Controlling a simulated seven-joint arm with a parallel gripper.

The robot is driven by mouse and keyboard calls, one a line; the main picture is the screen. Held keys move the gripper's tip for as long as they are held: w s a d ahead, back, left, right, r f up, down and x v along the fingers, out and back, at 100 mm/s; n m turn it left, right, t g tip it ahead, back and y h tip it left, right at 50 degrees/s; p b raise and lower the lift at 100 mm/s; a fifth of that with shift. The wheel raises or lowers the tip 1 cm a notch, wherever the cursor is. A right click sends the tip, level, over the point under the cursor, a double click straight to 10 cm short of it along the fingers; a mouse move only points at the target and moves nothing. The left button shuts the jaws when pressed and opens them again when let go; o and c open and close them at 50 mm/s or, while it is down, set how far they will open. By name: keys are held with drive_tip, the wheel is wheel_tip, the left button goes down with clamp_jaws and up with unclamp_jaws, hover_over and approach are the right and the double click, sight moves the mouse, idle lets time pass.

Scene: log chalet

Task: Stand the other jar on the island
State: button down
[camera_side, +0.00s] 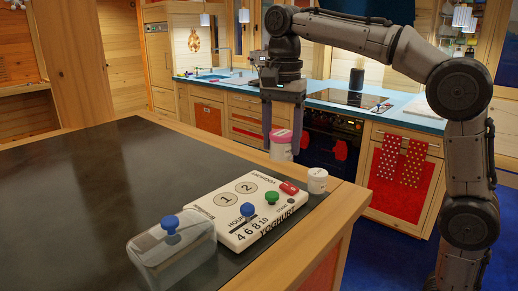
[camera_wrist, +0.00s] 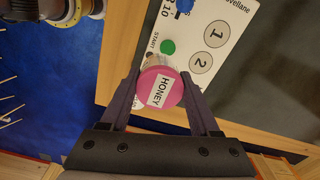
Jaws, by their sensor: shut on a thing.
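My gripper (camera_side: 282,132) is shut on a honey jar (camera_side: 281,150) with a pink lid. In the wrist view the lid of the honey jar (camera_wrist: 162,90) reads HONEY and sits between both fingers. The jar is upright and appears held in the air near the far edge of the island (camera_side: 80,175); its exact height is hard to tell. Another small white jar (camera_side: 317,180) stands on the island near its right edge. In the wrist view, a pale bit shows beside the held jar, mostly hidden by it.
A white yoghurt maker panel (camera_side: 247,208) with circles 1 and 2, blue and green knobs and a red switch lies on the island. A clear box (camera_side: 172,252) with a blue knob stands left of it. The dark top is clear further left.

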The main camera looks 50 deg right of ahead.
drive_tip(key=s+r, duration=0.2)
drive_tip(key=s, duration=0.2)
drive_tip(key=d+f, duration=0.3)
drive_tip(key=d, duration=0.7)
drive_tip(key=w+d+f, duration=0.1)
drive_tip(key=w+f, duration=0.2)
drive_tip(key=w, duration=0.1)
drive_tip(key=w+d+f, duration=0.1)
drive_tip(key=w+f, duration=0.2)
drive_tip(key=w, duration=0.1)
drive_tip(key=w+d+f, duration=0.2)
drive_tip(key=w+f, duration=0.1)
drive_tip(key=w, duration=0.2)
drive_tip(key=shift+w+f, duration=0.1)
drive_tip(key=shift+f, duration=0.2)
drive_tip(key=shift+w+f, duration=0.15)
drive_tip(key=shift+f, duration=1.55)
drive_tip(key=shift+f, duration=0.1)
drive_tip(key=shift+c, duration=0.6)
unclamp_jaws()
